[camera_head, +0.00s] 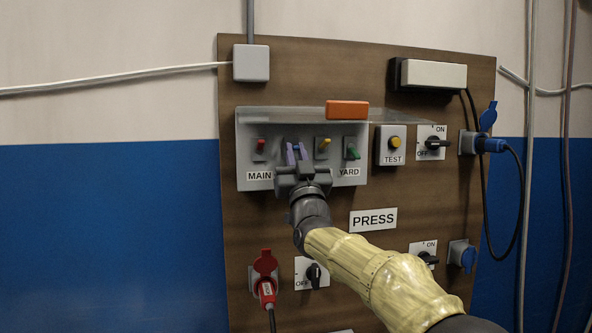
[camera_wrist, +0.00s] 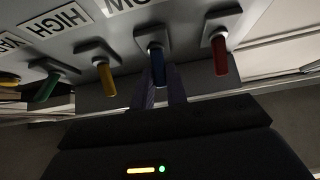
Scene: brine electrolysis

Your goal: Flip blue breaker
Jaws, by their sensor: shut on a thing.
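The blue breaker (camera_wrist: 157,70) has a short blue lever on a grey plate, seen close in the wrist view. My gripper (camera_wrist: 161,88) has its two purple-grey fingers on either side of this lever, shut on it. In the head view my gripper (camera_head: 297,154) reaches up to the breaker panel (camera_head: 242,170), between the red breaker (camera_head: 260,147) and the yellow breaker (camera_head: 324,147). There the fingers mostly hide the blue lever, so its tilt is hard to tell.
The green breaker (camera_head: 352,154) is further right in the row. An orange block (camera_head: 347,110) sits at the panel's top edge. A TEST button (camera_head: 393,142) and a rotary switch (camera_head: 433,143) are to the right. A red plug (camera_head: 266,287) hangs below.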

